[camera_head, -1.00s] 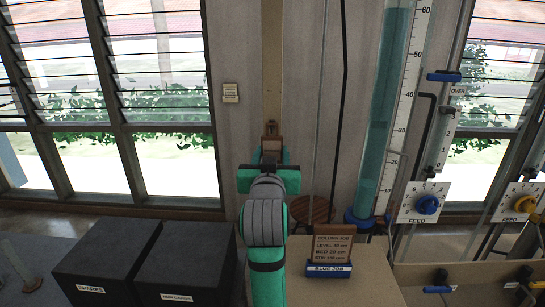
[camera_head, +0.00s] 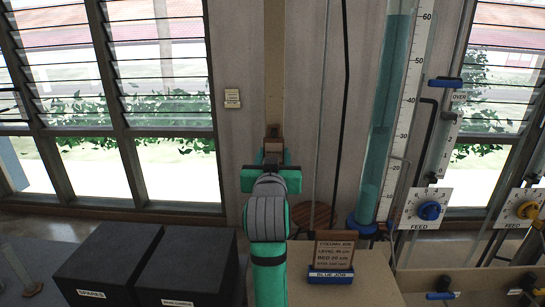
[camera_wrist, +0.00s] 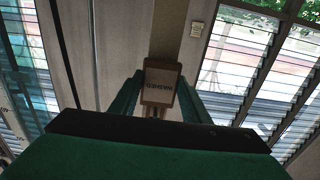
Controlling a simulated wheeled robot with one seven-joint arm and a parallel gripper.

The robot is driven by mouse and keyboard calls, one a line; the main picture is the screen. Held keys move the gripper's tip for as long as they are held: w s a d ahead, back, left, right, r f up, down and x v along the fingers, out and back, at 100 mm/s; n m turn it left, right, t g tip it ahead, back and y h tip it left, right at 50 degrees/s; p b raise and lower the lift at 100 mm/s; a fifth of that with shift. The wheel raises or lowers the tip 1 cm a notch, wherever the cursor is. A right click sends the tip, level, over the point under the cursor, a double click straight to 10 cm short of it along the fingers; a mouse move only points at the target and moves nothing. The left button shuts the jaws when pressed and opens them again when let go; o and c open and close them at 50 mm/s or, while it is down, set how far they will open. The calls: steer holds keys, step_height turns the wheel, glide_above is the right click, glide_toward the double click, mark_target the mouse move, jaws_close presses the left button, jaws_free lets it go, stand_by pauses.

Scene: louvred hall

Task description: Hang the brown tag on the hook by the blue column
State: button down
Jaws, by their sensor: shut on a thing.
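The brown tag (camera_head: 273,131) stands upright at the far end of my gripper (camera_head: 271,158), in front of a tan vertical strip on the wall. In the wrist view the tag (camera_wrist: 162,80) shows dark lettering, too small to read surely, and sits between the two green fingers of my gripper (camera_wrist: 157,108), which is shut on its lower end. The blue column (camera_head: 388,110), a clear tube with blue-green filling, stands to the right of my gripper, apart from it. I cannot make out a hook; the tag may hide part of the strip behind it.
A brown card in a blue holder marked "BLUE JOB" (camera_head: 331,275) stands on a tan bench (camera_head: 368,280) right of my arm. Dark boxes (camera_head: 107,255) stand at lower left. Feed dials (camera_head: 428,210) are on the right. A small wall plate (camera_head: 232,98) is left of the strip.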

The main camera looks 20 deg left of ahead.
steer(key=shift+w, duration=0.3)
steer(key=shift+s+a+f, duration=0.1)
steer(key=shift+s+f, duration=0.1)
steer(key=shift+f, duration=0.5)
stand_by(0.4)
steer(key=c, duration=0.9)
jaws_free()
steer(key=shift+w+d, duration=0.1)
steer(key=shift+d, duration=0.1)
steer(key=shift+v, duration=3.6)
